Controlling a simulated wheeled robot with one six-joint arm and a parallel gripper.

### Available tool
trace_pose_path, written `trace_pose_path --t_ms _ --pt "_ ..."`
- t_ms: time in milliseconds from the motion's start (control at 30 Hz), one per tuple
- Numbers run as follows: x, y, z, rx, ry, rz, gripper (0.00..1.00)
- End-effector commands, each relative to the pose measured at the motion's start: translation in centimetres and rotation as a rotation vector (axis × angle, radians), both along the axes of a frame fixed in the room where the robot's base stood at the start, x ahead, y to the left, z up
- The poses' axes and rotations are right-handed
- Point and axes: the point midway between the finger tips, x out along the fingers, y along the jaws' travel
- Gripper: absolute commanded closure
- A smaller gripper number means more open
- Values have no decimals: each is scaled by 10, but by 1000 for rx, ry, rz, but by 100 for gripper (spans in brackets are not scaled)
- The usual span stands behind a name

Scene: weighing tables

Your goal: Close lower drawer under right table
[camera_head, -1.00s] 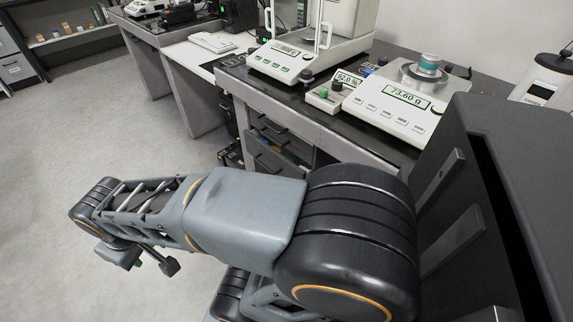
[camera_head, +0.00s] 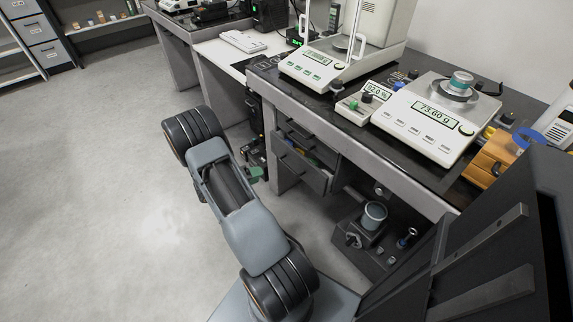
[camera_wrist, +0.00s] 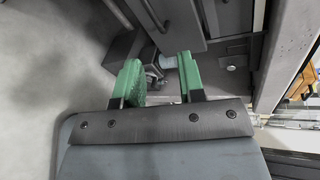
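The right table (camera_head: 350,150) has a drawer unit below its top. A lower grey drawer (camera_head: 303,172) stands pulled out, with green and yellow things visible inside. A drawer front closer to the tabletop (camera_head: 296,130) sits above it. In the head view my gripper (camera_head: 256,174) is left of the open drawer, apart from it in the picture, and mostly hidden by my arm. In the wrist view my gripper (camera_wrist: 161,82) shows two green fingers apart with nothing held. Grey panels and bar handles (camera_wrist: 152,14) show beyond the fingertips.
A dark box (camera_head: 372,262) with a cup (camera_head: 374,215) stands on the floor under the table. Scales (camera_head: 425,118) and other instruments stand on the tabletop. The floor (camera_head: 100,180) at left is clear.

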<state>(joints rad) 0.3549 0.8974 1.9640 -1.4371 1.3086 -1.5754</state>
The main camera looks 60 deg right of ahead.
Motion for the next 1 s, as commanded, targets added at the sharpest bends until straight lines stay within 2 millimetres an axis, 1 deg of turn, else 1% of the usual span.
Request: trace_pose_path --t_ms 33,100,200,300,467,800,1000 --pt "-1 -5 -9 7 74 37 64" --pt "-1 -11 -20 13 160 84 64" --pt "-1 -17 -30 20 239 129 64" --pt "-3 -24 -36 24 280 151 64" --pt "-10 -46 -44 25 294 155 64" --pt "-30 -106 -57 24 290 153 64" --pt "-38 -131 -62 25 289 156 64"
